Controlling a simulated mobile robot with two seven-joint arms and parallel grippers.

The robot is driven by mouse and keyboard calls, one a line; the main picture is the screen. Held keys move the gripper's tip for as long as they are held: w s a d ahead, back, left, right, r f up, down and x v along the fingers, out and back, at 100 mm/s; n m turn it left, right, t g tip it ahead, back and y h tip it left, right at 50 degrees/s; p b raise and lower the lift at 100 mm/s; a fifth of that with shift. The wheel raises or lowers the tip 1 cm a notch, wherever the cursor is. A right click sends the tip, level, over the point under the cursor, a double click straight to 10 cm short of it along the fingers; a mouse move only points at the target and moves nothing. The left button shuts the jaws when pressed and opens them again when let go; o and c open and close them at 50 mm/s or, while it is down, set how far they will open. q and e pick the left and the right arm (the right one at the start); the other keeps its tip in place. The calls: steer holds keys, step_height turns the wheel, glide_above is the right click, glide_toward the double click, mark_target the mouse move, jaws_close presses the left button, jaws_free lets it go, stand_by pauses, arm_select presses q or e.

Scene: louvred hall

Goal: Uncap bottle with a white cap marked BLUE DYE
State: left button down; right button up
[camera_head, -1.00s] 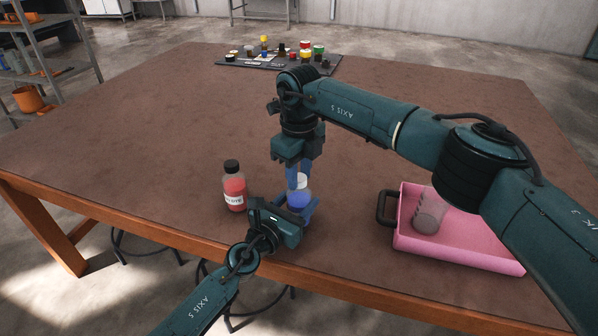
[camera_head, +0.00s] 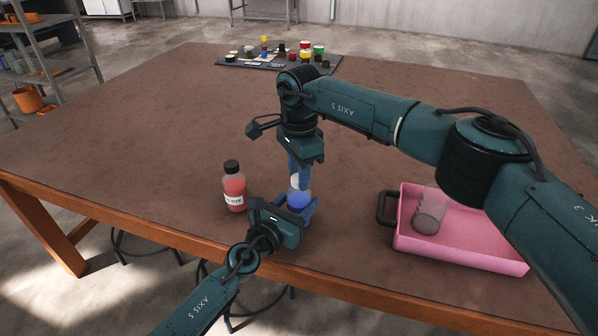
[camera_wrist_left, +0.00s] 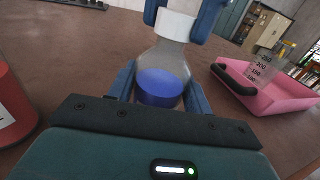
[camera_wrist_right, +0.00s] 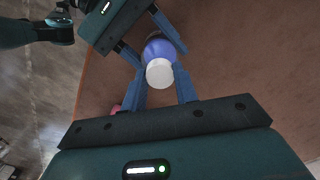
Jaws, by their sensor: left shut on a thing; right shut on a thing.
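The bottle (camera_head: 299,201) holds blue liquid and stands upright near the table's front edge; no label shows on it in these views. Its white cap (camera_wrist_left: 175,25) is on its neck. My left gripper (camera_head: 300,212) is shut on the bottle's body from the front, its blue fingers on either side in the left wrist view (camera_wrist_left: 160,85). My right gripper (camera_head: 299,180) points down from above and is shut on the white cap. The cap also shows between its fingers in the right wrist view (camera_wrist_right: 160,73).
A red bottle with a black cap (camera_head: 234,187) stands just left of the blue one. A pink tray (camera_head: 470,248) with a clear beaker (camera_head: 430,212) sits at the right. A dark board (camera_head: 290,64) with several small coloured items lies at the back. The table's middle is clear.

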steer(key=shift+r, duration=0.25)
steer(key=shift+r, duration=0.9)
steer(key=shift+r, duration=2)
arm_select(q)
steer(key=c, duration=0.6)
jaws_free()
steer(key=shift+o, duration=0.2)
